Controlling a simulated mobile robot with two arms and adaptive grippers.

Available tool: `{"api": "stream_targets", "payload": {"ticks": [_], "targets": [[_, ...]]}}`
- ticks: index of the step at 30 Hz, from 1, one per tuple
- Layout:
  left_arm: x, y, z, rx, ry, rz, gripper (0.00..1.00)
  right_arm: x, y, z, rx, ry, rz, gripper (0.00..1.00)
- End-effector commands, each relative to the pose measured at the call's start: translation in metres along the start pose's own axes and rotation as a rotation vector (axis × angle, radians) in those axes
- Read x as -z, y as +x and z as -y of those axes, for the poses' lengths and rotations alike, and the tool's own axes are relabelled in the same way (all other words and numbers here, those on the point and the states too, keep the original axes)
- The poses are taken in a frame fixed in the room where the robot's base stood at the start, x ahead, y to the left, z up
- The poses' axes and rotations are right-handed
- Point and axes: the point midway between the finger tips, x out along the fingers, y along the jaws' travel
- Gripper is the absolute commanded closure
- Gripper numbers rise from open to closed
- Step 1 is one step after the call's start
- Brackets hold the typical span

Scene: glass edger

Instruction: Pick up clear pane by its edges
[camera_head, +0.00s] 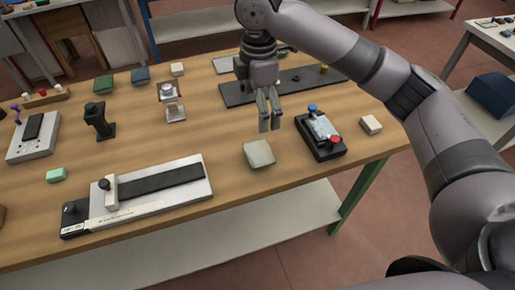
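What looks like the clear pane (321,127), pale and see-through, lies on a small black fixture (325,151) on the right part of the wooden table. A blue knob stands at its far edge and a red knob at its near right. My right gripper (269,127) hangs fingers down over the table, to the left of the fixture and apart from the pane. Its two fingers are close together with nothing visible between them; whether they are fully shut is unclear. My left gripper is out of view.
A grey-green block (259,154) sits just below my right gripper in the picture. A white block (371,124) lies right of the fixture. A long dark plate (240,95) lies behind, and a light rail fixture (195,190) in front left.

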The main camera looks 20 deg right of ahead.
Motion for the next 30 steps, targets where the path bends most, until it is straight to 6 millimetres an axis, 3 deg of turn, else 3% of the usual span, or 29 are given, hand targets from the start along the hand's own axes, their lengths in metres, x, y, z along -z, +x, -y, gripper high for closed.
{"api": "stream_targets", "payload": {"ticks": [5,12,19,30], "targets": [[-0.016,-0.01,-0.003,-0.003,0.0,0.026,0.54,0.0,0.04,0.001,0.004,0.002,0.001,0.02],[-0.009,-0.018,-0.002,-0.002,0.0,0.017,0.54,0.0,0.084,0.0,0.001,0.002,-0.001,0.02],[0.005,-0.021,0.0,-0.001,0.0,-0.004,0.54,0.0,0.099,0.0,0.0,0.002,0.0,0.02],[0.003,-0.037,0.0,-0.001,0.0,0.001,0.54,0.0,0.145,0.001,-0.002,0.001,0.0,0.02]]}}
